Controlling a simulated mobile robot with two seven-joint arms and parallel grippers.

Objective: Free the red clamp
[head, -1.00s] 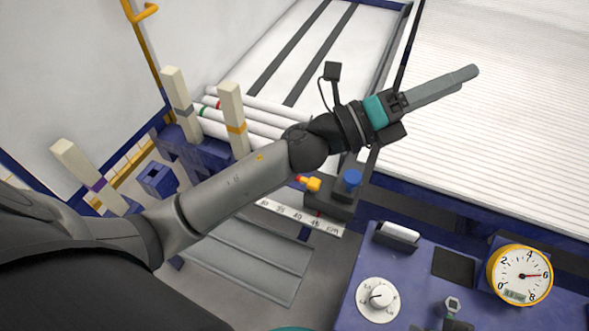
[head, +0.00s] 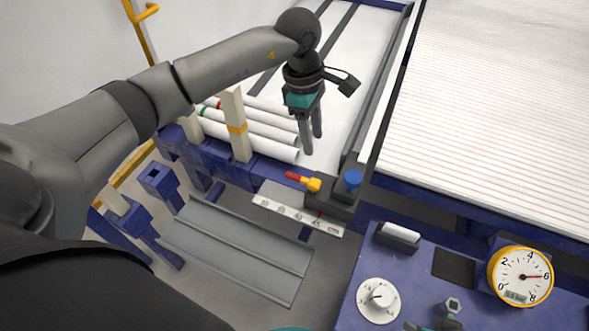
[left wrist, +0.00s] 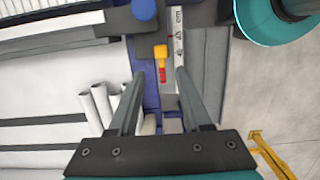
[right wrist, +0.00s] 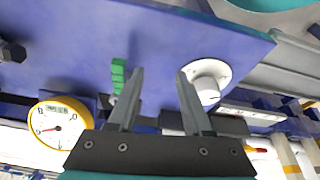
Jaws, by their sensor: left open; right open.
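The clamp (head: 304,182) has a red tip and a yellow body and sits beside a dark block at the end of a ruler in the head view. It also shows in the left wrist view (left wrist: 161,62), between my fingertips in the picture. My left gripper (head: 312,145) is open and empty, pointing down, above and beyond the clamp and apart from it. In its wrist view the left gripper (left wrist: 160,73) has both fingers spread. My right gripper (right wrist: 160,73) is open and empty over the blue panel, near a white dial.
A blue knob (head: 353,179) stands on the dark block near the clamp. The ruler (head: 297,216) lies in front. The blue panel (head: 343,318) carries a dial (head: 378,300) and a yellow gauge (head: 520,276).

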